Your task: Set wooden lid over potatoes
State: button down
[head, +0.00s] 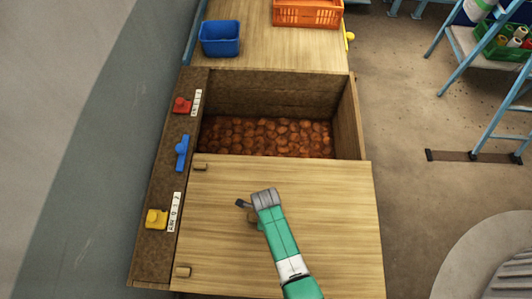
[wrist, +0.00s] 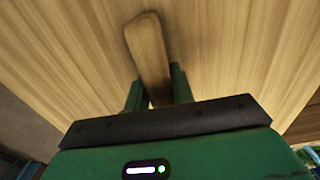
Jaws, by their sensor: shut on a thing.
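The wooden lid (head: 330,225) is a pale flat board over the near part of a wooden bin (head: 345,110). Brown potatoes (head: 265,137) show in the uncovered far part of the bin, beyond the lid's far edge. My gripper (head: 252,215) is at the middle of the lid, shut on its wooden handle (wrist: 149,48). In the wrist view my gripper's green fingers (wrist: 158,92) stand on either side of the handle. The lid's right edge reaches past the bin's right wall. I cannot tell whether the lid rests on the rim or hangs just above it.
Red (head: 182,105), blue (head: 182,152) and yellow (head: 156,218) fittings line the bin's left ledge. A blue tub (head: 220,38) and an orange crate (head: 308,12) stand on the wooden surface behind. The floor (head: 405,140) to the right is mostly clear.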

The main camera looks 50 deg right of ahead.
jog(key=shift+r, duration=0.1)
jog(key=c, duration=1.2)
grip_release()
jog(key=shift+s+a, duration=0.1)
jog(key=shift+a, duration=0.15)
notch_tip(320, 180, up, 8)
jog(key=shift+f+p, duration=0.1)
jog(key=shift+p, duration=0.55)
